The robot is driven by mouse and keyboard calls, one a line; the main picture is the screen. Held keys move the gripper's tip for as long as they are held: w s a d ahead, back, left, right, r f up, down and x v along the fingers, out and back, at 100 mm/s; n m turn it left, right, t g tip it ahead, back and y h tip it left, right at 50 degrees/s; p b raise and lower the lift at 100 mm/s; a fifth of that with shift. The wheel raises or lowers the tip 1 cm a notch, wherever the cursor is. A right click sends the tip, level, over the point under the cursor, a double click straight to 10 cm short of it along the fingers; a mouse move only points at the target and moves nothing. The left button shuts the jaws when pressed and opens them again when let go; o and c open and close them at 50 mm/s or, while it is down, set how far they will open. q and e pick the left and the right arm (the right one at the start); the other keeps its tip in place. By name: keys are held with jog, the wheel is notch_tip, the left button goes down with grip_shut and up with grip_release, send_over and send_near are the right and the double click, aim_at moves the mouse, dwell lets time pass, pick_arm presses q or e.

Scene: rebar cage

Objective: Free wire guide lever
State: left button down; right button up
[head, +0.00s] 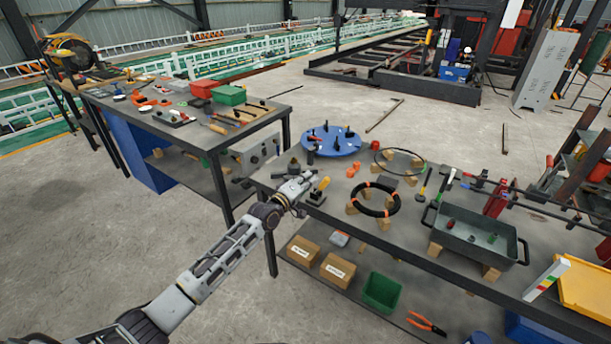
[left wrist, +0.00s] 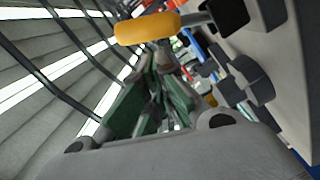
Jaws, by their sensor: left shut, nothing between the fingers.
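A lever with a yellow handle (head: 323,183) stands on a small black base at the near left corner of the right-hand workbench (head: 430,262). In the left wrist view the yellow handle (left wrist: 147,27) lies across the top, with a metal shank running to a black part at its right. My left gripper (head: 303,182) is shut and empty, just left of the handle in the head view. In the left wrist view its fingers (left wrist: 158,55) point toward the handle; I cannot tell whether they touch it. My right gripper is not in view.
A black coil (head: 372,212) on wooden blocks, a blue round plate (head: 331,147) and a dark grey tray (head: 474,247) occupy the bench. A second bench (head: 185,135) with tools stands at the left. Open floor lies to the left of my arm.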

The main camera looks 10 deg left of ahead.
pick_arm(q)
jog(key=shift+s+d+m+p, duration=0.25)
jog(key=shift+d+m+p, duration=0.45)
jog(key=shift+m, duration=0.2)
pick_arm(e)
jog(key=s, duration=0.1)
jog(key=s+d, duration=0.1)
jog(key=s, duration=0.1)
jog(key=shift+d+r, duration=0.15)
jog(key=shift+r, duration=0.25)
pick_arm(q)
jog(key=shift+a+r, duration=0.1)
